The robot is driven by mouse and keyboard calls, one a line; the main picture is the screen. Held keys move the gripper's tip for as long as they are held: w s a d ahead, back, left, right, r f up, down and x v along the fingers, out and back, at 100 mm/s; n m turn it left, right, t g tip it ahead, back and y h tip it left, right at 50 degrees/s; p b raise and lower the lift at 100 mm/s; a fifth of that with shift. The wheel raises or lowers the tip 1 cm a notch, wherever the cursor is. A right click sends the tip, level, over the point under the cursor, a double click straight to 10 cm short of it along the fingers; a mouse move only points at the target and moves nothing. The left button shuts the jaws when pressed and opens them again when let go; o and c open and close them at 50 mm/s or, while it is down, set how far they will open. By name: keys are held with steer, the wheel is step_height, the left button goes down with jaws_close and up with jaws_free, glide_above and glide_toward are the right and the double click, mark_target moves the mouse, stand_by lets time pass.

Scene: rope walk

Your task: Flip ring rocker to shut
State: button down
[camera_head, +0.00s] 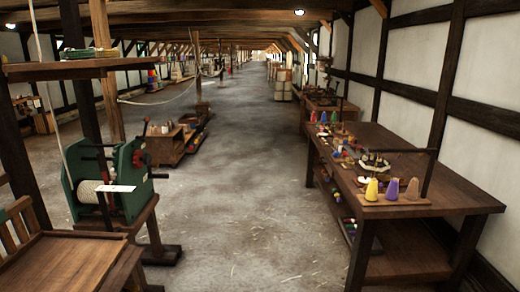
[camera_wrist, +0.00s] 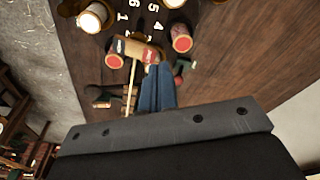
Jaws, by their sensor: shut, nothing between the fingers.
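My gripper (camera_wrist: 157,86) shows in the wrist view as blue-grey fingers, closed together with nothing between them. Its tips are close to a red and tan block (camera_wrist: 140,49) with small lettering; I cannot tell whether they touch. I cannot make out for sure which part is the ring rocker, or how it is set. Around the block is a dark ring with white numbers (camera_wrist: 133,16) and red-ended spools (camera_wrist: 181,39). In the head view, a dark round piece (camera_head: 375,163) stands on the workbench (camera_head: 440,187); my gripper is not seen there.
A thin pale stick (camera_wrist: 131,88) runs beside the fingers. On the bench, yellow, purple and brown cones (camera_head: 392,188) stand near a dark upright post (camera_head: 430,172). A green winding machine (camera_head: 110,182) stands at the left. The aisle floor (camera_head: 245,200) is clear.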

steer(key=shift+f, duration=1)
steer(key=shift+r, duration=0.1)
step_height(320, 180, up, 8)
stand_by(0.8)
steer(key=shift+f, duration=0.2)
step_height(320, 180, down, 8)
stand_by(0.5)
steer(key=shift+r, duration=0.15)
steer(key=shift+r, duration=4.25)
steer(key=f, duration=0.5)
steer(key=a+f, duration=0.1)
steer(key=f, duration=0.1)
steer(key=shift+f, duration=0.2)
steer(key=shift+a+r, duration=0.15)
steer(key=shift+r, duration=0.85)
